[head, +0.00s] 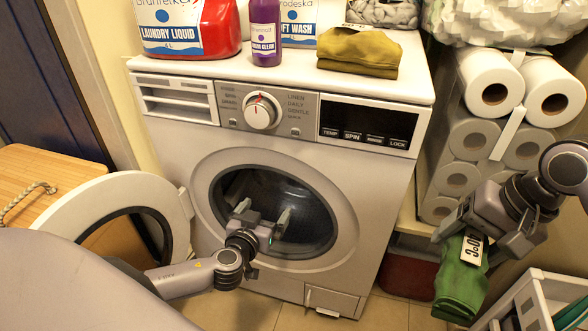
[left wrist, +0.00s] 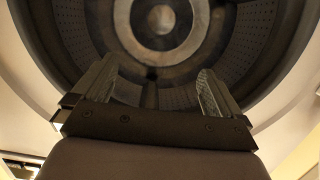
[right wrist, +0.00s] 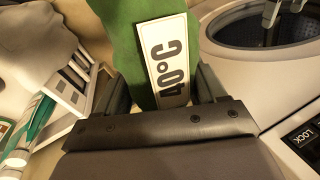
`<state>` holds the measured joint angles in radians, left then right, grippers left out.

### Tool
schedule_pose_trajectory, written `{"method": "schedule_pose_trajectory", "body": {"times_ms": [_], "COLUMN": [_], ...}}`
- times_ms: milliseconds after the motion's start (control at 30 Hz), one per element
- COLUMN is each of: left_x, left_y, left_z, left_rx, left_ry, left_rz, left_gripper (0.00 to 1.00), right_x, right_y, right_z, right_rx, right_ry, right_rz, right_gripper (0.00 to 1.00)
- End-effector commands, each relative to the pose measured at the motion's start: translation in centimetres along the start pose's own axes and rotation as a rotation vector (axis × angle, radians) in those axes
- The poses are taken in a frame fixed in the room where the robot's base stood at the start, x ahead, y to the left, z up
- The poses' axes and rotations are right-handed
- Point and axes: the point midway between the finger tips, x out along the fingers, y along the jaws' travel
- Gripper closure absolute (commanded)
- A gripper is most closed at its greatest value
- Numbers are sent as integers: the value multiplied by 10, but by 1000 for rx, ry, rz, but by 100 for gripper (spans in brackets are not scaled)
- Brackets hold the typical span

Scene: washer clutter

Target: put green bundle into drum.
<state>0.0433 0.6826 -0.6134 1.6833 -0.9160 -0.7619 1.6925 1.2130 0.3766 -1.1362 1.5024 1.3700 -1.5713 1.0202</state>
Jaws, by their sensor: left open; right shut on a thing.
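The green bundle (head: 461,281) hangs from my right gripper (head: 478,232), to the right of the washer, with a white "40°C" tag (right wrist: 168,62) on it. In the right wrist view the green bundle (right wrist: 124,30) sits between the shut fingers. The drum (head: 275,205) is dark, and the round washer door (head: 110,215) stands open to the left. My left gripper (head: 262,222) is open and empty in front of the drum opening. In the left wrist view the drum interior (left wrist: 160,52) lies straight ahead of the open fingers.
On the washer top (head: 270,68) stand a red laundry liquid jug (head: 187,25), a purple bottle (head: 265,30) and a folded olive cloth (head: 358,52). A shelf of paper rolls (head: 490,82) is at the right. A white crate (head: 540,300) stands at the lower right.

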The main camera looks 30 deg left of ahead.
Motion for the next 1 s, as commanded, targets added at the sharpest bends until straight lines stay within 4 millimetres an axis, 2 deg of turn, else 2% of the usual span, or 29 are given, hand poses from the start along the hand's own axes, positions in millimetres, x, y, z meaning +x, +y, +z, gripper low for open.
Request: {"method": "schedule_pose_trajectory", "body": {"times_ms": [267,367,700,1000], "left_x": [-6,-16,-70,-97], "left_y": [0,0,0,0], "left_z": [0,0,1,0], "left_rx": [-1,-1,-2,0], "left_ry": [-2,-3,-4,1], "left_rz": [1,2,1,0], "left_gripper": [0,0,0,0], "right_x": [-2,-4,-11,-12], "right_y": [-1,-1,-4,-4], "right_z": [0,0,0,0], "right_rx": [0,0,0,0], "right_ry": [0,1,0,0], "right_rz": [-1,-1,-1,-1], "right_gripper": [63,63,63,63]}}
